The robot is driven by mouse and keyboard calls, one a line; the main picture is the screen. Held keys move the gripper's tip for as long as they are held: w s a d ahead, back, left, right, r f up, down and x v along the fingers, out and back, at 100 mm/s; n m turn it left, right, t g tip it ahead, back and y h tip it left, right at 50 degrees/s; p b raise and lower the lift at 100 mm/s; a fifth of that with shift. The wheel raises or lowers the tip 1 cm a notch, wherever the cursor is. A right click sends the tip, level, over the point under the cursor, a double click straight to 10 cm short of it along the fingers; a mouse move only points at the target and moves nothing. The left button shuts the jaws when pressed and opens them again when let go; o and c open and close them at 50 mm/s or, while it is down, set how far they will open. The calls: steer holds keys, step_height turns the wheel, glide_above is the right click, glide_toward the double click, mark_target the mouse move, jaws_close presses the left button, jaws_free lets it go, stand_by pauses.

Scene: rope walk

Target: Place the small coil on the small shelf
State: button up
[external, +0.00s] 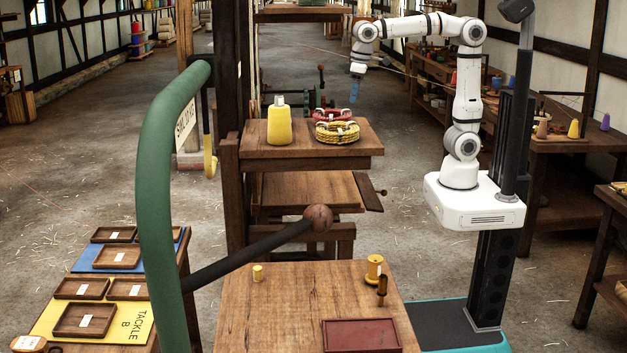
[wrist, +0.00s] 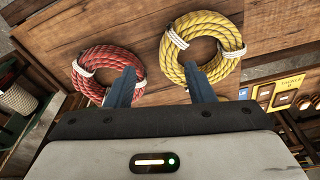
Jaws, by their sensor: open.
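Two rope coils with white ties lie on the upper wooden board (external: 263,151): a red coil (external: 319,116) toward the back and a yellow coil (external: 337,138) in front. In the wrist view the red coil (wrist: 104,51) is at left and the yellow coil (wrist: 195,19) at right. The red one looks slightly smaller there. My gripper (external: 354,96) hangs above and to the right of the coils, fingers down. In the wrist view it is open and empty (wrist: 159,69), its fingertips overlapping the inner sides of both coils. A lower wooden shelf (external: 310,190) sits under the board.
A dark lever with a round knob (external: 318,217) and a green curved post (external: 155,200) stand in front. A table with a red tray (external: 361,335) is nearer. The air around my gripper looks clear.

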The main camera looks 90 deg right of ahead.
steer(key=s+d+f+n+t, duration=0.1)
steer(key=s+f, duration=0.5)
steer(key=s, duration=0.2)
steer(key=s+d+f+n, duration=0.1)
steer(key=s+f, duration=0.5)
steer(key=s, duration=0.3)
steer(key=shift+d+f+n+t, duration=0.15)
steer(key=shift+d+n+t, duration=0.05)
steer(key=shift+n+t, duration=0.2)
